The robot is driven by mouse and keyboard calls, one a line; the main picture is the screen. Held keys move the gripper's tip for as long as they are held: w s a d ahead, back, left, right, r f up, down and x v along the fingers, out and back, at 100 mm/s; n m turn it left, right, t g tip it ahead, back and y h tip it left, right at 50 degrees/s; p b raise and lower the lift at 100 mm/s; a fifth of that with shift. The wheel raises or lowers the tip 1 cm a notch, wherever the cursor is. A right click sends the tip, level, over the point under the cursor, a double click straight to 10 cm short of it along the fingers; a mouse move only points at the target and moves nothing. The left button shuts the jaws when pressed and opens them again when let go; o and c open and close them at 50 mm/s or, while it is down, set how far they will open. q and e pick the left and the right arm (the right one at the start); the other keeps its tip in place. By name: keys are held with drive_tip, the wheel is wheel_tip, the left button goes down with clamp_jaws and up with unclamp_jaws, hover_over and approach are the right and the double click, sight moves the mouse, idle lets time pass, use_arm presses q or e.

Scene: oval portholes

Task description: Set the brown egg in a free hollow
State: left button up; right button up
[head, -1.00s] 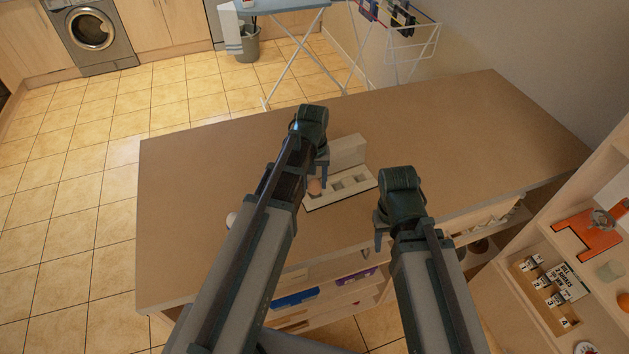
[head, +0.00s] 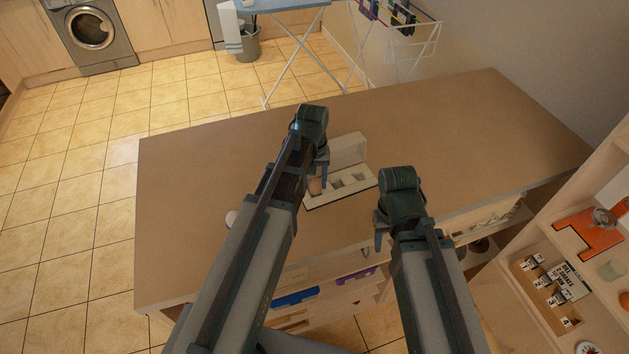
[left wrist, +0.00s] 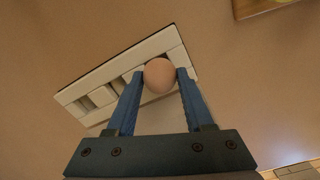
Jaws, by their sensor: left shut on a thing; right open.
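The brown egg (left wrist: 159,75) is between the two blue fingers of my left gripper (left wrist: 160,78) in the left wrist view. In the head view the egg (head: 315,186) shows just below the left gripper (head: 318,172), over the left end of the egg box. The box (head: 340,193) is pale with an open lid standing at its back, and its hollows to the right of the egg look empty. In the left wrist view the box (left wrist: 122,60) lies behind the egg. I cannot tell whether the egg touches the box. My right gripper (head: 380,232) is open and empty, right of the box.
The box stands on a brown worktop (head: 450,140) with clear room behind and to the right. A shelf (head: 540,280) with small items stands at the right.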

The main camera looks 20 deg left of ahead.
sight(316, 182)
use_arm(q)
drive_tip(key=shift+f, duration=0.35)
idle(0.5)
drive_tip(key=o, duration=1.1)
drive_tip(key=shift+r, duration=0.2)
wheel_tip(316, 182, up, 7)
drive_tip(key=p, duration=0.6)
drive_tip(key=shift+f+p, duration=0.1)
drive_tip(key=shift+p, duration=0.25)
drive_tip(key=shift+s+d+f, duration=0.1)
drive_tip(key=shift+s+d, duration=0.1)
drive_tip(key=s+d+m, duration=0.2)
drive_tip(key=s+d, duration=0.1)
drive_tip(key=s, duration=0.1)
drive_tip(key=s+d+m+y, duration=0.1)
drive_tip(key=s+d+m, duration=0.1)
drive_tip(key=s, duration=0.3)
drive_tip(key=s+d+f+m+b, duration=0.1)
drive_tip(key=s+d+m, duration=0.2)
drive_tip(key=s+d, duration=0.2)
drive_tip(key=shift+d+y, duration=0.1)
drive_tip(key=shift+y, duration=0.2)
